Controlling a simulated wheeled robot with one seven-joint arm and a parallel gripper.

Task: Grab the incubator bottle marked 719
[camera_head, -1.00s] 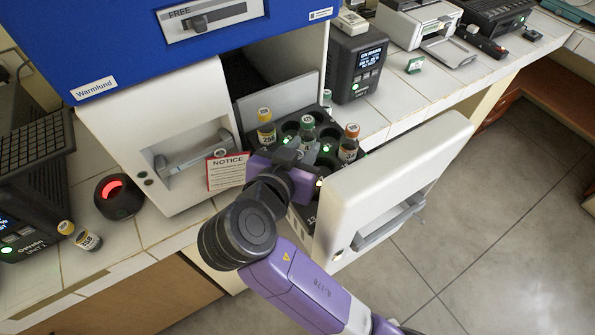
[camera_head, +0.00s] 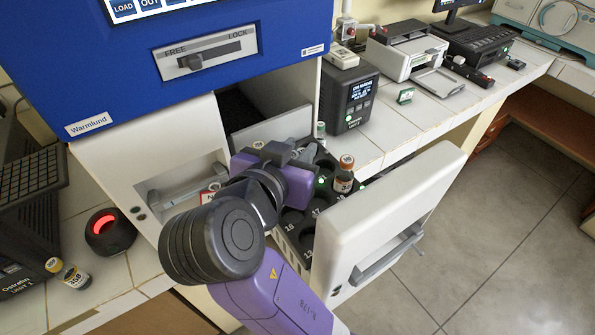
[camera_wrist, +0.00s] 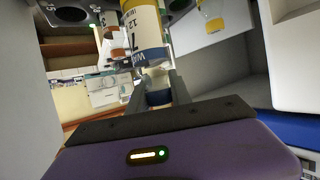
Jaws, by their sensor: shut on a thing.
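My gripper (camera_head: 297,157) is over the bottle rack in the open drawer. In the wrist view my gripper (camera_wrist: 160,92) is shut around the neck and dark blue cap of a bottle (camera_wrist: 147,32), which shows upside down. Its label is white and yellow with a blue band; its full number cannot be read. In the head view my gripper hides this bottle. An orange-capped bottle (camera_head: 344,175) stands in the rack to the right.
The black rack (camera_head: 291,244) has numbered slots, several of them empty. The white drawer front (camera_head: 385,222) stands near on the right. The blue incubator (camera_head: 200,85) rises at the back. A loose bottle (camera_head: 70,273) lies on the counter at left, beside a round red-lit device (camera_head: 109,232).

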